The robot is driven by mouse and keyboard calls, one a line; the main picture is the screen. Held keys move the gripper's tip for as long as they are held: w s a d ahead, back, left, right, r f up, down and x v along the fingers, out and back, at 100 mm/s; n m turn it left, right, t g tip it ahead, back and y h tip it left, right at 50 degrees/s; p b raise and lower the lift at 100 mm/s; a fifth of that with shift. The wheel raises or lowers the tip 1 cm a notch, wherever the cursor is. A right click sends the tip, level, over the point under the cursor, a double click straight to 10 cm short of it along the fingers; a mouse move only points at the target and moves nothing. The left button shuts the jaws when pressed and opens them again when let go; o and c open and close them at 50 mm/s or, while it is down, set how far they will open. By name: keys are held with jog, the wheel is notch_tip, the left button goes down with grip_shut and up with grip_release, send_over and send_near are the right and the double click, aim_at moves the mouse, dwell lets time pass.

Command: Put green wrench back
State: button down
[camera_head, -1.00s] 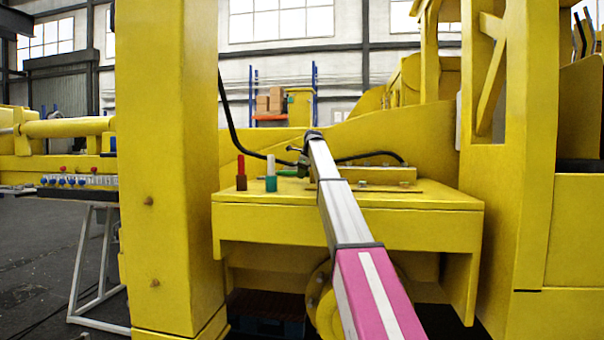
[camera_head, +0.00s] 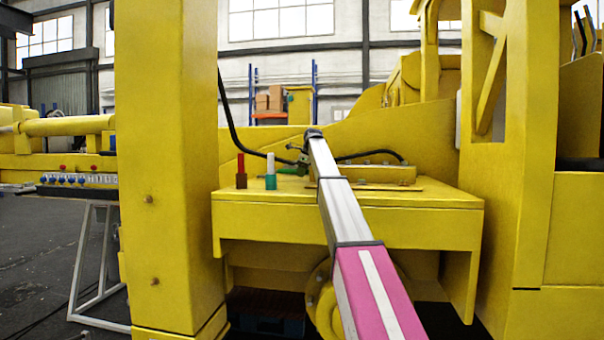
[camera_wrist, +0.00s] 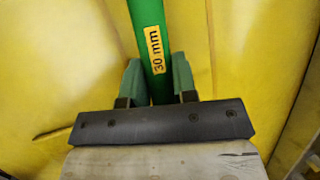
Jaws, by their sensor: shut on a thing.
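The green wrench (camera_wrist: 148,25) has a yellow label reading "30 mm" and runs up out of the top of the wrist view. My gripper (camera_wrist: 158,82) is shut on its handle, with one green finger on each side. In the head view my gripper (camera_head: 303,160) is small, at the far end of my arm over the yellow shelf. A short green piece of the wrench (camera_head: 288,171) shows left of my gripper there. The wrench's ends are hidden or out of view.
A red-topped holder (camera_head: 241,172) and a white-topped green holder (camera_head: 270,172) stand on the yellow shelf (camera_head: 400,199) left of my gripper. A black hose (camera_head: 229,115) curves behind. A thick yellow post (camera_head: 165,170) rises at left, and yellow walls stand at right.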

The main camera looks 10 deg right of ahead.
jog(key=shift+f, duration=0.45)
jog(key=c, duration=0.8)
grip_release()
jog(key=shift+f, duration=0.1)
jog(key=v, duration=1.1)
